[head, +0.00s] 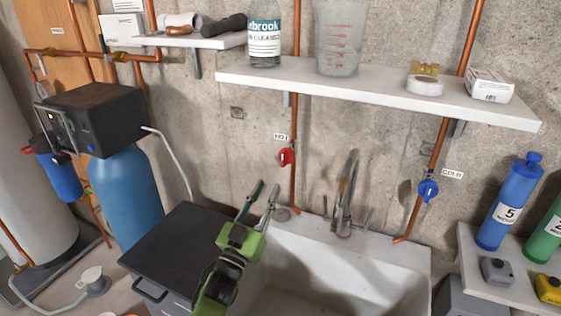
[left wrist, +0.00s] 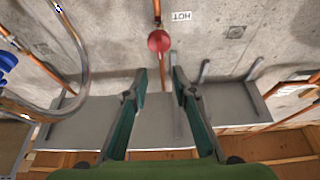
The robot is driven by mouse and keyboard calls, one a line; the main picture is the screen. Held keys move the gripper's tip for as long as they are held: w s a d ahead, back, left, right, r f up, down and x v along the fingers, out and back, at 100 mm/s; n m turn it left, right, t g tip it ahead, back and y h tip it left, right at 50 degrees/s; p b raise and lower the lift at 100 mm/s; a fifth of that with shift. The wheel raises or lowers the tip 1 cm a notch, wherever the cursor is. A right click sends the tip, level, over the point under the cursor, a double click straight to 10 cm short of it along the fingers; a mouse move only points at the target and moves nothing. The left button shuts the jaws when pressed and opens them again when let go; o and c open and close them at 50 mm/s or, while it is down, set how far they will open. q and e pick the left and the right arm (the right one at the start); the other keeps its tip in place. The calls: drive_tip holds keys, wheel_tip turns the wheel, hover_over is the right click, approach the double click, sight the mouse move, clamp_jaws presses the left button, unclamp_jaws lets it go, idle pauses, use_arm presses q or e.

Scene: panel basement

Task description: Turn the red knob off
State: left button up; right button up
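The red knob (head: 287,157) is a small valve handle on a vertical copper pipe (head: 295,185), under a HOT label (head: 281,137) on the concrete wall. In the left wrist view, which is upside down, the red knob (left wrist: 159,41) shows beyond the fingertips, roughly centred between them. My left gripper (head: 269,185) is open and empty, below and to the left of the knob in the head view, and apart from it. Its two green fingers also show in the left wrist view (left wrist: 159,73). The handle's exact angle is hard to tell. My right gripper is not in view.
A faucet (head: 345,195) and sink (head: 340,262) lie right and below. A blue COLD knob (head: 428,190) is further right. A dark box (head: 180,250) stands at left.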

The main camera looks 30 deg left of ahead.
sight(282, 159)
use_arm(q)
drive_tip(key=p+x, duration=0.2)
drive_tip(key=x, duration=0.7)
drive_tip(key=shift+w+f, duration=0.1)
drive_tip(key=shift+w, duration=0.35)
clamp_jaws()
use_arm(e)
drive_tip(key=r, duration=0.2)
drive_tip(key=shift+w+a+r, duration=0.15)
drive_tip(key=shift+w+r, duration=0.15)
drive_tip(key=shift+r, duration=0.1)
